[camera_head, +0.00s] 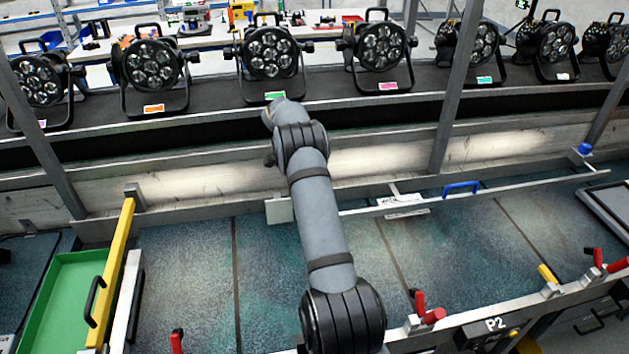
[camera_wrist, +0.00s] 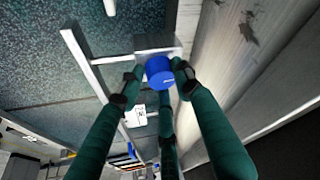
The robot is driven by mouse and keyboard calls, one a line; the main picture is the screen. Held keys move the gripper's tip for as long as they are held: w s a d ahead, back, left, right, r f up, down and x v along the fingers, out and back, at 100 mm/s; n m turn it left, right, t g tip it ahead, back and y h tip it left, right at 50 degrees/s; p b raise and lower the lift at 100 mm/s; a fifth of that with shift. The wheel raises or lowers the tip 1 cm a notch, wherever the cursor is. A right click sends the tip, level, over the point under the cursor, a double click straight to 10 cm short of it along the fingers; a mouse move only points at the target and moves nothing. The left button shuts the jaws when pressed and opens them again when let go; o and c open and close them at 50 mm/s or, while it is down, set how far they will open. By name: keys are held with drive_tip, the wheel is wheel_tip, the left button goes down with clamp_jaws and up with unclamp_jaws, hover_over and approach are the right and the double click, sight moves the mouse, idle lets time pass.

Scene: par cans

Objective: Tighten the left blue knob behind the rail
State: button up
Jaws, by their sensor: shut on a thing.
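In the wrist view, a round blue knob (camera_wrist: 159,71) sits on a grey metal bracket at the end of the rail (camera_wrist: 86,62). My gripper (camera_wrist: 160,80) has green fingers closed around the knob, with a fingertip on its left side, one on its right and one below. In the head view, my arm hides the gripper and this knob. The rail (camera_head: 520,184) runs to the right from behind my arm, with a blue handle (camera_head: 461,187) on it. Another blue knob (camera_head: 585,149) stands at its right end.
Several stage lights (camera_head: 271,55) stand on a dark shelf behind the work surface. Upright metal posts (camera_head: 455,90) rise between them. A green tray (camera_head: 60,300) and a yellow bar (camera_head: 112,270) lie at the left. Red-handled clamps (camera_head: 425,310) line the front edge.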

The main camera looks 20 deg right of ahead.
drive_tip(key=shift+w+d+r+m+g+p, duration=0.1)
drive_tip(key=shift+w+r+m+g+p, duration=0.1)
drive_tip(key=shift+m+p, duration=0.4)
drive_tip(key=shift+w+d+r+m+g+p, duration=0.1)
drive_tip(key=shift+w+r+m+p, duration=0.05)
drive_tip(key=shift+m+p, duration=0.4)
drive_tip(key=o, duration=1.1)
drive_tip(key=shift+s+f, duration=0.1)
drive_tip(key=shift+f, duration=0.15)
drive_tip(key=v, duration=1.2)
